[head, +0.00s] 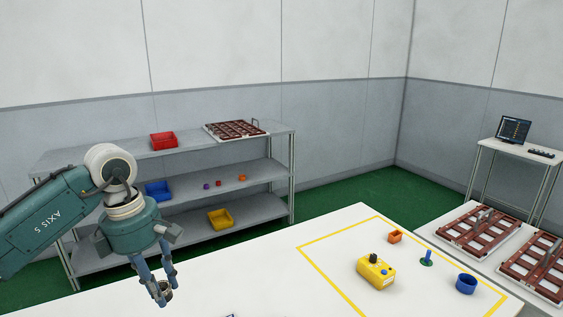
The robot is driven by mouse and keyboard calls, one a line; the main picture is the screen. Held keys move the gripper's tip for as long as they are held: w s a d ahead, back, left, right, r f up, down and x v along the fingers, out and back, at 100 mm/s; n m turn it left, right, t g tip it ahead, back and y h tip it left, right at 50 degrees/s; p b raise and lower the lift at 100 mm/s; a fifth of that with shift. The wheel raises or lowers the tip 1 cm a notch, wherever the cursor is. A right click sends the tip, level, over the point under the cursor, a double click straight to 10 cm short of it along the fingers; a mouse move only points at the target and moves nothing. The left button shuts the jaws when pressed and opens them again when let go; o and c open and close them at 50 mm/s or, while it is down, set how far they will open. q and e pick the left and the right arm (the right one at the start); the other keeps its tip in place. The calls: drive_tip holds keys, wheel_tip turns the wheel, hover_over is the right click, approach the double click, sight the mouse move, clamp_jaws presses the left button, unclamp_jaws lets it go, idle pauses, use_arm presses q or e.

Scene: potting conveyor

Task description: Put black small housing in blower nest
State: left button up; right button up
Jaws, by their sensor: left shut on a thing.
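My left gripper (165,285) hangs at the lower left, fingers pointing down. It is shut on a small, dark, rounded thing (166,293), mostly hidden between the fingertips; I cannot tell whether it is the black small housing. It is at the near left part of the white table (270,280), and I cannot tell its height above it. A yellow block (373,279) with a black part on top stands inside the yellow outline on the table; I cannot tell whether it is the blower nest. My right gripper is not in view.
Inside the outline are an orange box (394,237), a blue post on a green base (426,259) and a blue cup (465,286). A grey shelf (255,177) with bins stands behind. Brown racks (474,232) lie at right. The table's middle is clear.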

use_arm(q)
drive_tip(key=s+d+f+m+g, duration=0.1)
drive_tip(key=s+d+f+m, duration=0.2)
drive_tip(key=s+m, duration=0.5)
drive_tip(key=s+d+f+m+y, duration=0.1)
drive_tip(key=s+d+f+m, duration=0.3)
drive_tip(key=m, duration=0.9)
drive_tip(key=s, duration=0.3)
drive_tip(key=shift+s+d+m+g, duration=0.2)
drive_tip(key=shift+s+m+g, duration=0.2)
